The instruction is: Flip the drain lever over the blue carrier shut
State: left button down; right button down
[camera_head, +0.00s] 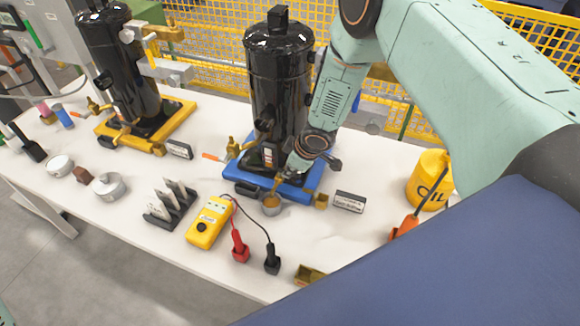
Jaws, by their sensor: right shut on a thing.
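The blue carrier (302,190) stands on the white table and bears a tall black cylinder (278,85). A small cup (271,205) with brown liquid stands at its front edge, below a brass drain fitting (278,184). My right gripper (287,176) is low at the front of the carrier, shut on what seems to be the drain lever at that fitting. The gripper hides most of the lever, so I cannot tell its angle. My left gripper is not in view.
A yellow carrier (176,112) with another black cylinder stands at the left. In front lie a yellow meter (209,222) with red and black probes and a black rack (170,203). A yellow oil can (428,180) stands at the right. A yellow mesh fence (215,68) runs behind.

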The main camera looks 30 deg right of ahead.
jog(key=c, duration=1.4)
grip_release()
jog(key=shift+r, duration=0.15)
jog(key=v, duration=1.1)
jog(key=shift+s+d+r, duration=0.15)
jog(key=shift+r, duration=0.2)
jog(key=shift+s, duration=0.1)
